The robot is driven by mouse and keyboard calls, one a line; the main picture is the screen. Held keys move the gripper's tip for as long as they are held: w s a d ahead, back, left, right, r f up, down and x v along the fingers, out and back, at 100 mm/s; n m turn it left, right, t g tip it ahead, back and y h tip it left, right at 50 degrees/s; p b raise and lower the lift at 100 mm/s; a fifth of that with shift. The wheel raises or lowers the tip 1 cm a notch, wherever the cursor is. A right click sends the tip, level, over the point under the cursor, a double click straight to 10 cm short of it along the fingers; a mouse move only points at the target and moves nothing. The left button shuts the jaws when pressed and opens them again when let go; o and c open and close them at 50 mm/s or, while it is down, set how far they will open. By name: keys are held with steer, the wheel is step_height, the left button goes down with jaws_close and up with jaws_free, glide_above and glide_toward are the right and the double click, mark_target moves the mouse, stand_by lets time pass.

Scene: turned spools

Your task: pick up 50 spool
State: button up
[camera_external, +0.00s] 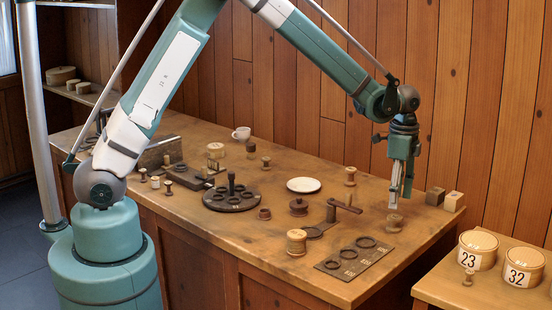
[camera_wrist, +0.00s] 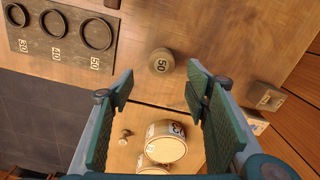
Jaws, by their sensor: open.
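The 50 spool (camera_wrist: 161,61) is a small round brown spool, with "50" on its top in the wrist view. In the external view a small spool (camera_external: 394,223) stands upright on the bench, right below my gripper (camera_external: 395,205). In the wrist view my gripper (camera_wrist: 161,92) is open and empty, with its two green pads wide apart. The spool shows beyond the fingertips, between their lines, and is not held. In the external view the fingertips are close above it; the exact gap is hard to tell.
A dark plate (camera_external: 354,258) with three rings lies left of the spool; the wrist view shows its labels 30, 40 and 50. Pale blocks (camera_external: 453,201) stand to the right. Round tubs marked 23 (camera_external: 478,252) and 32 (camera_external: 524,268) stand on a side table.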

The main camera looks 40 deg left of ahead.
mark_target(395, 217)
steer(key=shift+f, duration=0.1)
steer(key=shift+f, duration=1.2)
steer(key=shift+f, duration=0.1)
steer(key=shift+w+a+f, duration=0.1)
steer(key=shift+a+f, duration=0.05)
steer(key=shift+f, duration=2.35)
steer(key=shift+c, duration=0.2)
steer(key=c, duration=0.9)
